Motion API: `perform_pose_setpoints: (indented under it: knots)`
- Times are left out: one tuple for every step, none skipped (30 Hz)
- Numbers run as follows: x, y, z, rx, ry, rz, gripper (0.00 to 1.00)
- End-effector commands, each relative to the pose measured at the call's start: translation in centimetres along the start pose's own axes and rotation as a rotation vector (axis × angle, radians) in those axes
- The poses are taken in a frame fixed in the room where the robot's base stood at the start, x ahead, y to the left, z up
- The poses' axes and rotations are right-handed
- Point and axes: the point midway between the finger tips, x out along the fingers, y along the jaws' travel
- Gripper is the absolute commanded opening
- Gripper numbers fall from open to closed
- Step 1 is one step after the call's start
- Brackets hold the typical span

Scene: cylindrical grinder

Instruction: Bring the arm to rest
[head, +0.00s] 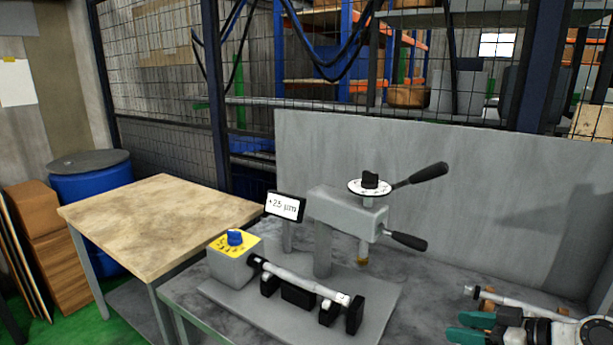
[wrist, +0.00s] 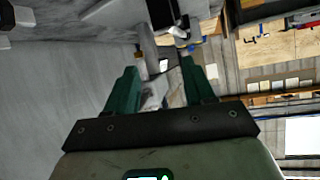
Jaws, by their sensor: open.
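My gripper (head: 454,328) is at the lower right of the head view, above the grey bench. Its two green fingers point left and stand apart with nothing between them. In the wrist view my gripper (wrist: 158,68) also shows spread fingers, with parts of the grinder beyond them. The cylindrical grinder (head: 324,240) stands on the bench to the left of the gripper, apart from it. It has a dial, two black-handled levers and a display reading +25 µm. A metal shaft (head: 305,282) lies along its base.
Another shaft (head: 525,303) lies on supports right behind my gripper, partly hidden. A grey panel (head: 450,190) closes the bench's back. A wooden-topped table (head: 160,220) stands at left, with a blue drum (head: 92,185) behind it. The bench (head: 425,300) is bare between grinder and gripper.

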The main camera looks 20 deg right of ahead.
Motion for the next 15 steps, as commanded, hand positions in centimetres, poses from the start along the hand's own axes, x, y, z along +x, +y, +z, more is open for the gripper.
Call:
perform_pose_setpoints:
  knots:
    - [1.8,-2.4,2.5,0.046,-0.08,-0.001,0.53]
    - [2.5,-3.6,3.8,0.076,-0.129,0.009,0.53]
    - [3.4,-5.4,5.7,0.111,-0.194,0.025,0.53]
    - [3.8,-6.6,7.0,0.136,-0.239,0.041,0.53]
    - [4.2,-7.9,8.2,0.156,-0.283,0.057,0.53]
    - [4.4,-9.5,9.8,0.182,-0.338,0.083,0.53]
    - [4.5,-10.6,10.8,0.197,-0.376,0.104,0.53]
    - [4.4,-11.7,11.8,0.21,-0.411,0.126,0.53]
    - [4.2,-13.0,12.9,0.224,-0.452,0.155,0.53]
    - [4.0,-14.0,13.7,0.233,-0.479,0.176,0.53]
    - [3.8,-14.8,14.4,0.24,-0.504,0.198,0.53]
    - [3.4,-15.9,15.2,0.247,-0.532,0.227,0.53]
    - [3.0,-16.6,15.7,0.251,-0.55,0.248,0.53]
    - [2.6,-17.2,16.2,0.255,-0.567,0.268,0.53]
    - [2.1,-18.1,16.8,0.257,-0.586,0.294,0.53]
